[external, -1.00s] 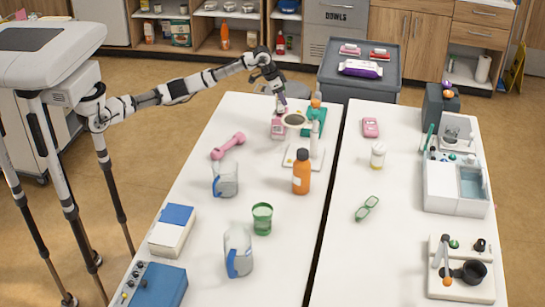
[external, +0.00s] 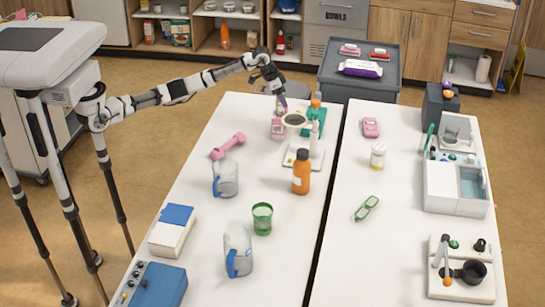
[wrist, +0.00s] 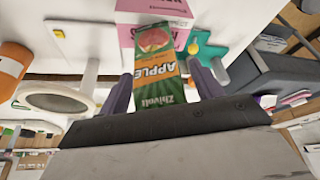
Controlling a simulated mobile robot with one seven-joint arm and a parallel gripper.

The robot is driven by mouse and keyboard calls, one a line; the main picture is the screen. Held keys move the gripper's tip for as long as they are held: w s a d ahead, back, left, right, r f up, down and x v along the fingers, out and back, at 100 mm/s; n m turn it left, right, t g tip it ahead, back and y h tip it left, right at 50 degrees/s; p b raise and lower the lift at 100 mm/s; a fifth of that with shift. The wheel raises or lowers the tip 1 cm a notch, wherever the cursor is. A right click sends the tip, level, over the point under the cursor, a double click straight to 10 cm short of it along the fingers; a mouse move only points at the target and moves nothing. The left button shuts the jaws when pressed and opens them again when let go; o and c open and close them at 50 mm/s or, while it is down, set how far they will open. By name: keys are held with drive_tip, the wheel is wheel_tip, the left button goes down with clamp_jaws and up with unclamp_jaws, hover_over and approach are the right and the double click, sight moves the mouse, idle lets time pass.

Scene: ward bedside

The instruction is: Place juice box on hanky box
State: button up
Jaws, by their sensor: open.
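The juice box (wrist: 160,68), green and orange with "APPLE" lettering, lies between my gripper's two purple fingers in the wrist view. My gripper (wrist: 165,88) is open, with a finger on each side of the juice box. The far end of the juice box overlaps the pink hanky box (wrist: 128,30); I cannot tell for certain whether they touch. In the external view my gripper (external: 278,104) is above the pink hanky box (external: 277,128) at the table's far end. The juice box is not clear in that view.
A round-headed white stand (external: 294,120), a green item (external: 318,116) and a white pump bottle (external: 314,138) crowd the right side. An orange bottle (external: 301,172) and a pink dumbbell (external: 228,146) are nearer. A grey cart (external: 335,85) stands beyond the table.

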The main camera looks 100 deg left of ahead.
drive_tip(key=b+v, duration=0.2)
drive_tip(key=v, duration=0.9)
drive_tip(key=shift+s+r+b, duration=0.25)
drive_tip(key=shift+b, duration=0.15)
